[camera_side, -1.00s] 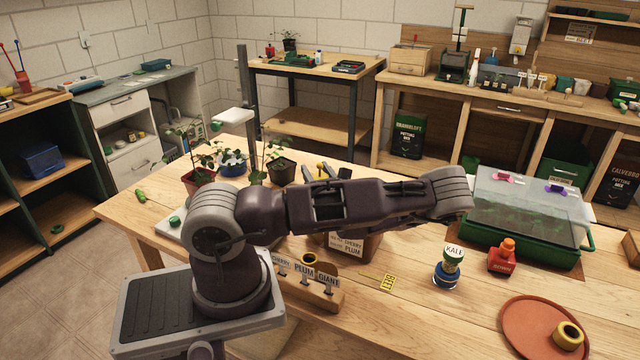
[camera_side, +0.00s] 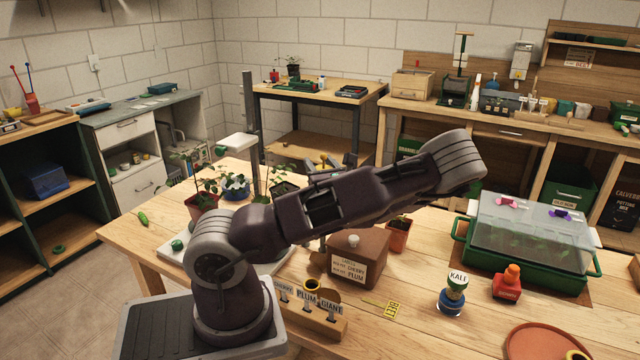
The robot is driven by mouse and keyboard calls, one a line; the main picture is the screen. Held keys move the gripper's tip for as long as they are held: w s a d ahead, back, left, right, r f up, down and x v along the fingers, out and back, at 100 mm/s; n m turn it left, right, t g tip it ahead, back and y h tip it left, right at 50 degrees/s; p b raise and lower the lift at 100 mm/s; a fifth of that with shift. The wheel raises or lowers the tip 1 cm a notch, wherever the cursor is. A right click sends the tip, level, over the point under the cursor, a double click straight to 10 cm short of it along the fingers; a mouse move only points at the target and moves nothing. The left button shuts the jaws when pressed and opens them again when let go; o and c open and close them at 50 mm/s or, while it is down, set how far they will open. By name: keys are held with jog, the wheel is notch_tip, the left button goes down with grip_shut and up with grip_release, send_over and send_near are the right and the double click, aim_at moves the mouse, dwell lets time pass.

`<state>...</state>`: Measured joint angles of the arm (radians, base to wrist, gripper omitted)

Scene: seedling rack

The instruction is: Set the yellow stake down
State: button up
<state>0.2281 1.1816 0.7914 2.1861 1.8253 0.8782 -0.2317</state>
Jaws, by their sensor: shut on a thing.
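My gripper (camera_side: 338,163) is beyond my forearm, over the far middle of the bench, and only partly shows. It is shut on the yellow stake (camera_side: 322,164), of which only a small yellow piece shows at the jaws. The rest of it is hidden, and I cannot tell whether its lower end touches anything. A yellow label marked BEET (camera_side: 391,309) lies flat on the bench in front of the brown box.
A brown lidded box (camera_side: 372,252) and a small seedling pot (camera_side: 399,234) stand right of my arm. A wooden label holder (camera_side: 322,322) stands in front. Potted plants (camera_side: 203,203) are behind left; a green propagator (camera_side: 525,262), a KALE bottle (camera_side: 453,295) and a red bottle (camera_side: 507,284) are right.

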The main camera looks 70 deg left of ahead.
jog(key=w+a, duration=0.3)
jog(key=a, duration=0.5)
jog(key=w+a, duration=0.3)
jog(key=a, duration=0.6)
notch_tip(320, 180, down, 10)
jog(key=shift+a+r, duration=0.25)
jog(key=shift+a, duration=0.05)
jog(key=shift+w+f, duration=0.1)
jog(key=shift+f, duration=0.05)
jog(key=o, duration=1.3)
